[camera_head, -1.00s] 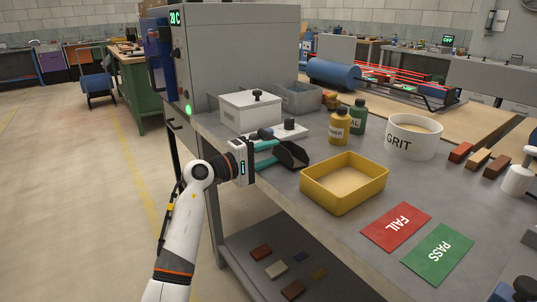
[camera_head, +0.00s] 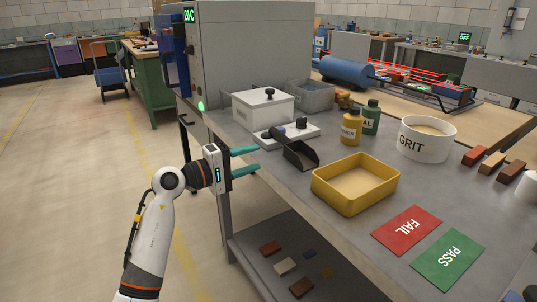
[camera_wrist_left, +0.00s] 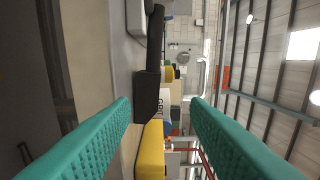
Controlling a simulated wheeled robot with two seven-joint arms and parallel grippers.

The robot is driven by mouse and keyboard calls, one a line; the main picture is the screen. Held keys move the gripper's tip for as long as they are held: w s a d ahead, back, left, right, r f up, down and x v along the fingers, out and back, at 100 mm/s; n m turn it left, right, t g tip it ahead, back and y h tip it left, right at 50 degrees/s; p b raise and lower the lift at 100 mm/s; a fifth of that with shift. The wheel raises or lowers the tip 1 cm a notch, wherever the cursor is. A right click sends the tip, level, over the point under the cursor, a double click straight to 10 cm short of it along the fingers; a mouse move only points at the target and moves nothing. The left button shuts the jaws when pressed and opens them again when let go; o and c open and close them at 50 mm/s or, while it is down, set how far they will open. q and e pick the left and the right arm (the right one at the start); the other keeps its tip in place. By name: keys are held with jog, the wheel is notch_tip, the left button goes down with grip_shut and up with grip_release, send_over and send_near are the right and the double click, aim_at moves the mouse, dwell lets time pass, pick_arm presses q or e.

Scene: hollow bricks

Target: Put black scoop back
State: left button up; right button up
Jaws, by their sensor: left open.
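The black scoop (camera_head: 301,154) lies on the grey bench, its pan toward the yellow tray and its handle toward the low white unit. I cannot tell whether the handle touches that unit. In the left wrist view the scoop (camera_wrist_left: 147,98) shows beyond the fingers, left of centre. My left gripper (camera_head: 246,161) is open, with teal fingers apart and nothing between them. It is at the bench's left edge, left of the scoop and apart from it. My right gripper is not in view.
The yellow tray (camera_head: 330,196) stands in front of the scoop. The low white unit (camera_head: 305,133), a lidded white box (camera_head: 258,108), yellow and green bottles (camera_head: 351,127) and the GRIT tub (camera_head: 425,146) stand around. FAIL (camera_head: 406,229) and PASS (camera_head: 447,259) cards lie at the front.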

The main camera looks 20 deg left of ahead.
pick_arm(q)
jog(key=s+a+f+m+g+y, duration=0.1)
jog(key=s+f+m+y, duration=0.5)
jog(key=f, duration=0.5)
jog(key=s+a+f+m+g+y, duration=0.1)
jog(key=s+f+m+y, duration=0.45)
jog(key=f, duration=0.55)
jog(key=s+a+f+m+g+y, duration=0.1)
jog(key=s+f+m+y, duration=0.2)
jog(key=s+f+m, duration=0.55)
jog(key=s+d+f+n+g+h, duration=0.2)
jog(key=s+d+f+n+g, duration=0.1)
jog(key=s+f, duration=0.3)
jog(key=s+d+f+n+g+h, duration=0.1)
jog(key=s+d+f+n+g, duration=0.3)
jog(key=s, duration=0.5)
notch_tip(320, 180, down, 2)
jog(key=shift+d+f+n+g+h, duration=0.15)
jog(key=shift+d+n+g+h, duration=0.35)
jog(key=shift+d, duration=0.55)
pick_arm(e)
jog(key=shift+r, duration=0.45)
